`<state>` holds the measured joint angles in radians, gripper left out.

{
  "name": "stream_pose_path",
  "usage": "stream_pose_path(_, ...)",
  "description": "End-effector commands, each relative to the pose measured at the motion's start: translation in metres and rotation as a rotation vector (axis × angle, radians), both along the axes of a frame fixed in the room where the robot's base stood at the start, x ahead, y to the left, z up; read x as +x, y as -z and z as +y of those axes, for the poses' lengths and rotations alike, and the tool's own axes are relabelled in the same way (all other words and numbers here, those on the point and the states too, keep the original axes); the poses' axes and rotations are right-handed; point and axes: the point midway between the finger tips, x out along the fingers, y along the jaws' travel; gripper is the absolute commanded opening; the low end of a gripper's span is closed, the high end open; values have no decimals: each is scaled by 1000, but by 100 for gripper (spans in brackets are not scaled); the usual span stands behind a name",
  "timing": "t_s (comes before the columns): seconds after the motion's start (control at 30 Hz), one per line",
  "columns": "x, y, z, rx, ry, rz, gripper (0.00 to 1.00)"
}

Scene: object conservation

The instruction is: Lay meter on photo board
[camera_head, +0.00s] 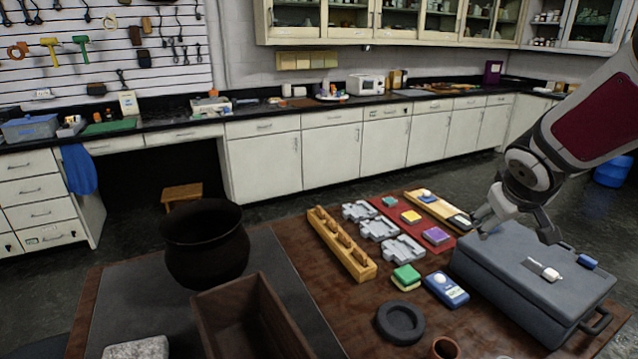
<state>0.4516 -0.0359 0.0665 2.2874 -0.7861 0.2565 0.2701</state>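A blue handheld device with a pale face, which looks like the meter (447,290), lies on the brown table, left of the grey case. No board is clearly marked as the photo board. A flat dark grey board (262,268) lies on the table's left part, under the pot and wooden box. My gripper (513,228) is over the back left of the grey case, to the right of and beyond the meter. Its fingers are spread apart, with nothing visible between them.
The grey case (530,300) bears small white and blue items. A black pot (205,245), wooden box (245,310), slotted wooden rack (340,245), dark ring (400,322) and green block (406,276) crowd the table. A red mat (388,212) holds coloured blocks.

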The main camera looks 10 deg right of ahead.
Motion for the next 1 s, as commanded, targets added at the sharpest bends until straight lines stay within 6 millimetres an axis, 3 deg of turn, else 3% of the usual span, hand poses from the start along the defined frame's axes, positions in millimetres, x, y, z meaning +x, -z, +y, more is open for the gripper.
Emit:
stream_pose_path(0.1, 29, 31, -33, 5, -65, -12, 78)
stream_pose_path(0.3, 61, 94, -68, 85, -203, -43, 78)
stream_pose_path(0.43, 66, 142, -79, 186, -296, -67, 78)
stream_pose_path(0.6, 57, 197, -80, 344, -401, -101, 78)
stream_pose_path(0.83, 44, 228, -73, 462, -466, -130, 78)
stream_pose_path(1.0, 52, 241, -69, 477, -475, -133, 78)
